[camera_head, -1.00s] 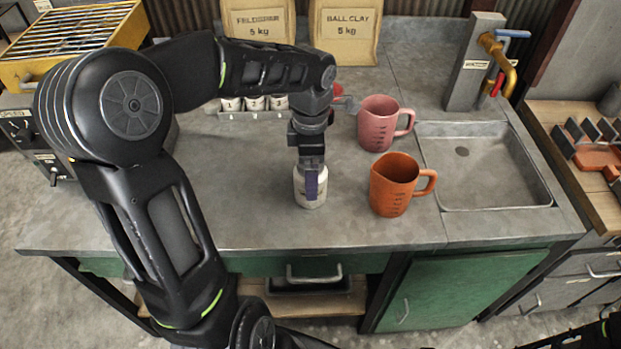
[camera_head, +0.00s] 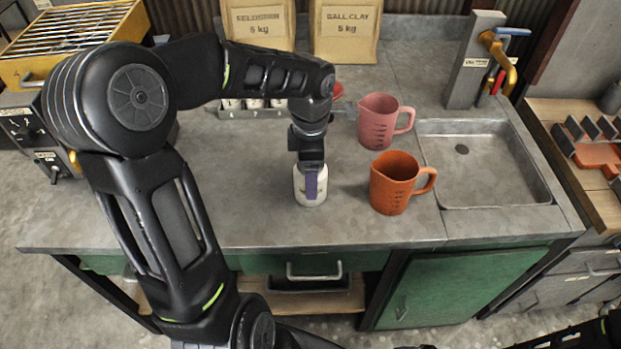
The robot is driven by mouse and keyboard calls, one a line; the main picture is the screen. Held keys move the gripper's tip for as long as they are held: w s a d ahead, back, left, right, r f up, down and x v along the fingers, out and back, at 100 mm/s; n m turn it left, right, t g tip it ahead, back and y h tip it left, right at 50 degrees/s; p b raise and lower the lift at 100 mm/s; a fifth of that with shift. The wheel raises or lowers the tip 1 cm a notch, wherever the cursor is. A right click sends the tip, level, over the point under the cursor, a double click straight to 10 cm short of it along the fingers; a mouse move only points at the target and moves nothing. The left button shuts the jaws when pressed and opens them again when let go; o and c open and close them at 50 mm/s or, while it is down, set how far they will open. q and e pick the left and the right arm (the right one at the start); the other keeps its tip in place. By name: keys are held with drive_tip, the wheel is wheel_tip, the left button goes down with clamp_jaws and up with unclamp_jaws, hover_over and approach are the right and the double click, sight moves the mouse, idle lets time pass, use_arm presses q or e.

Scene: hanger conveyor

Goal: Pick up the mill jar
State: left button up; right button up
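The mill jar (camera_head: 311,199) is a small white, squat jar on the grey worktop, left of the orange jug. My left gripper (camera_head: 311,183) points straight down at it from above, with a purple finger pad in front of the jar's upper part. The gripper hides the jar's top and the far finger, so I cannot tell whether the fingers press on it. The jar appears upright and on the worktop. Only a dark piece of my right arm shows at the bottom right corner; its gripper is out of view.
An orange jug (camera_head: 392,187) stands close right of the jar, with a pink jug (camera_head: 378,124) behind it. A sink (camera_head: 490,165) lies further right. Small white jars in a rack (camera_head: 240,113) and two paper bags (camera_head: 345,30) stand behind. The worktop left of the jar is clear.

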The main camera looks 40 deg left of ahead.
use_arm(q)
clamp_jaws()
idle(0.7)
